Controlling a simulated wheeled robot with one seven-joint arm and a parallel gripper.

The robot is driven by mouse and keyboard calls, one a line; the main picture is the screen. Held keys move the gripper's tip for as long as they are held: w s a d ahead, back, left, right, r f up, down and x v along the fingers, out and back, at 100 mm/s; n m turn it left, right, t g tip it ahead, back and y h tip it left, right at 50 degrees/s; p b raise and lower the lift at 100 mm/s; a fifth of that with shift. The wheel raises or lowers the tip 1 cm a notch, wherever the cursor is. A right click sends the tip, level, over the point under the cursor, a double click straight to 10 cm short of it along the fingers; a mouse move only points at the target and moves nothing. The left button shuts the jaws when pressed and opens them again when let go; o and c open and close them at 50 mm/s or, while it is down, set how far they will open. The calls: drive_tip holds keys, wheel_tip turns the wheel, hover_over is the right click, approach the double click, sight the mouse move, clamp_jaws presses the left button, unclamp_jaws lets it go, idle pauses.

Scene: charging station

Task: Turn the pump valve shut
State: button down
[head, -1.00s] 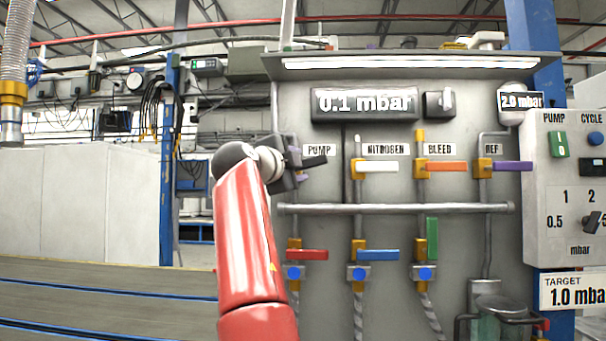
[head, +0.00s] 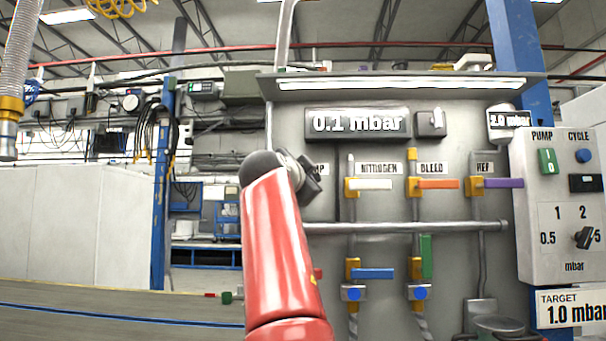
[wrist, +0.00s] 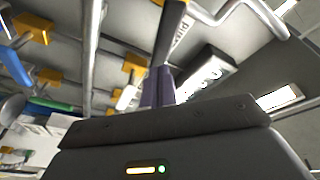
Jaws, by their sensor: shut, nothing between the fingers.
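The pump valve's handle, a dark bar (wrist: 170,32), shows in the wrist view beside its partly covered PUMP label (wrist: 181,34). It lies roughly parallel to the white nitrogen handle (wrist: 126,98), so it appears to be crosswise to its pipe. In the head view my gripper (head: 314,180) hides the pump valve and part of the PUMP label. My purplish fingers (wrist: 158,88) are shut and empty, close to the free end of the dark handle. I cannot tell whether they touch it.
To the right, the nitrogen valve (head: 372,184), orange bleed handle (head: 438,184) and purple REF handle (head: 503,183) are all horizontal. Below run a horizontal pipe (head: 400,227), a blue handle (head: 373,273) and an upright green handle (head: 425,256). A display (head: 357,124) reads 0.1 mbar.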

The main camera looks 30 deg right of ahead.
drive_tip(key=s+a+r+n+t+y, duration=0.35)
drive_tip(key=s+n+t, duration=0.2)
drive_tip(key=n, duration=1.15)
drive_tip(key=a+p+x, duration=0.1)
drive_tip(key=p+x, duration=0.4)
drive_tip(key=x, duration=0.5)
drive_tip(key=shift+t, duration=0.45)
drive_tip(key=shift+s+d+f+b, duration=0.15)
drive_tip(key=shift+f+b, duration=0.2)
drive_tip(key=shift+f, duration=0.3)
drive_tip(key=shift+d+f+b, duration=0.15)
drive_tip(key=shift+f+b, duration=0.25)
drive_tip(key=shift+f, duration=0.3)
drive_tip(key=shift+s+d+f+b, duration=0.15)
drive_tip(key=shift+f+b, duration=0.2)
drive_tip(key=shift+f, duration=0.3)
drive_tip(key=shift+w+f, duration=0.1)
